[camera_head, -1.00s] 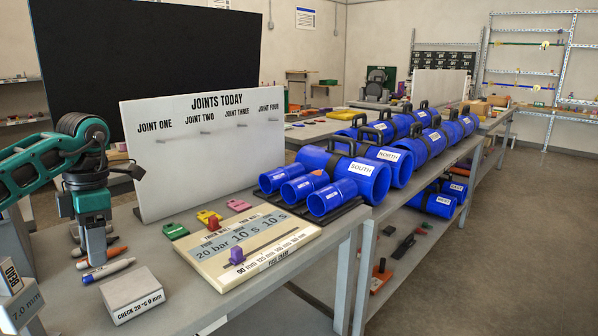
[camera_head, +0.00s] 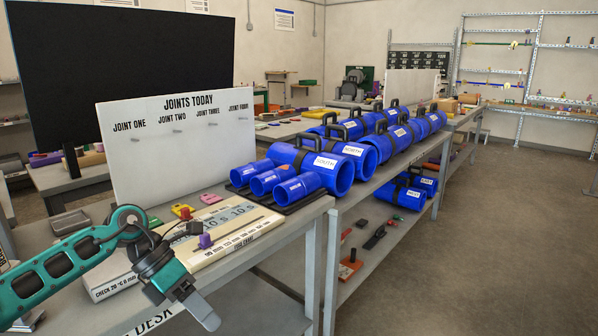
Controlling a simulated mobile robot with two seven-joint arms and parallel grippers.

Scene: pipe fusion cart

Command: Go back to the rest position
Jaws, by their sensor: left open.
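My left gripper (camera_head: 205,312) hangs at the front edge of the desk, its fingers pointing down and to the right, open with nothing between them. Its green and black arm comes in from the left and covers part of the desk top. The fuse chart board (camera_head: 235,241) lies on the desk just behind the gripper, apart from it. A purple slider knob (camera_head: 204,240) stands on this board. The board's left part is hidden by my wrist. My right gripper is out of view.
The white joints board (camera_head: 180,150) stands upright behind. Small blue pipes (camera_head: 297,188) lie in a black rack, with larger blue pipe pieces (camera_head: 325,170) on the bench beyond. The white check block (camera_head: 110,286) is partly behind my arm. The floor at right (camera_head: 480,250) is clear.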

